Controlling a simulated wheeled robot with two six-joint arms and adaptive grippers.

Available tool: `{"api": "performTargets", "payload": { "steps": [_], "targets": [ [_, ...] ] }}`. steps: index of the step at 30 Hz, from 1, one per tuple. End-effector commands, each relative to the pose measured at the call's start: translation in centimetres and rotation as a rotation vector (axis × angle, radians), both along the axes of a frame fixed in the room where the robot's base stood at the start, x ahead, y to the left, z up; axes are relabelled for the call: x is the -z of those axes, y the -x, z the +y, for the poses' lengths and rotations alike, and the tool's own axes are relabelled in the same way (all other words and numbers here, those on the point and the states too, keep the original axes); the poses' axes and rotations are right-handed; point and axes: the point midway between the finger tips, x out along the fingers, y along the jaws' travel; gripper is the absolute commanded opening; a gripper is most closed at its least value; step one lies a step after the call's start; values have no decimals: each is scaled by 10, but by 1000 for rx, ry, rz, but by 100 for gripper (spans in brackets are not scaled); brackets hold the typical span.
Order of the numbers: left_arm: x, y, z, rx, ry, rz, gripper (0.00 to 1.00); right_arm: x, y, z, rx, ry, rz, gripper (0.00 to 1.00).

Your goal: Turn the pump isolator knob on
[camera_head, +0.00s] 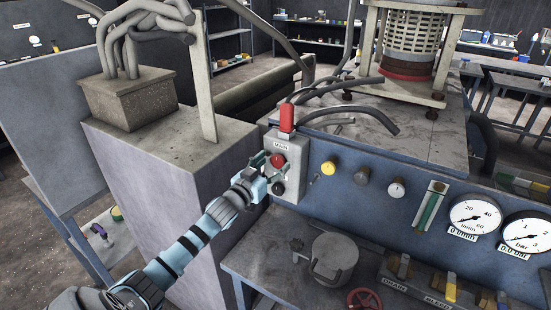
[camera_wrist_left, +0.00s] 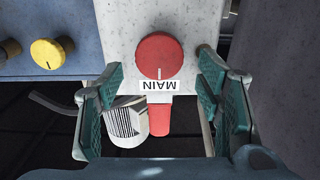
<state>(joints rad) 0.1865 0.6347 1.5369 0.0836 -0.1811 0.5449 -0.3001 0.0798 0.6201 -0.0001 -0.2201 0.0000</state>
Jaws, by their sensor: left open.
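A red round knob (camera_head: 277,161) sits on a pale grey box (camera_head: 292,172) under a label reading MAIN. In the left wrist view the red knob (camera_wrist_left: 160,52) appears upside down, its white mark pointing to the MAIN label (camera_wrist_left: 159,86). No label naming a pump isolator is readable. My left gripper (camera_head: 263,170) is in front of the box. Its green-padded fingers (camera_wrist_left: 161,75) are spread on either side of the red knob, with gaps on both sides. A darker knob (camera_head: 278,188) shows lower on the box, partly by the gripper. My right gripper is not in view.
A red plug (camera_head: 287,118) with a cable rises from the box top. The blue panel (camera_head: 330,200) to the right carries a yellow knob (camera_head: 328,168), other knobs and gauges. A concrete block (camera_head: 170,175) stands close behind my left arm.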

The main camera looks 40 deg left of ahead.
Motion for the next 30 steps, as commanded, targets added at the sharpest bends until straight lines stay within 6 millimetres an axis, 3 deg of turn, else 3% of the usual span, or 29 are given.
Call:
{"api": "performTargets", "payload": {
  "steps": [1,3,15,24,30],
  "targets": [
    [8,-6,1,-3,1,-1,60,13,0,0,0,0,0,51],
    [9,-13,2,-2,1,1,60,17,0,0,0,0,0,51],
    [6,-21,2,4,-4,4,58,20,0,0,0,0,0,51],
    [6,-20,2,3,-5,5,12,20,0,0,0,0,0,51],
    [5,-20,2,4,5,3,12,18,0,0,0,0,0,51]
  ]
}}
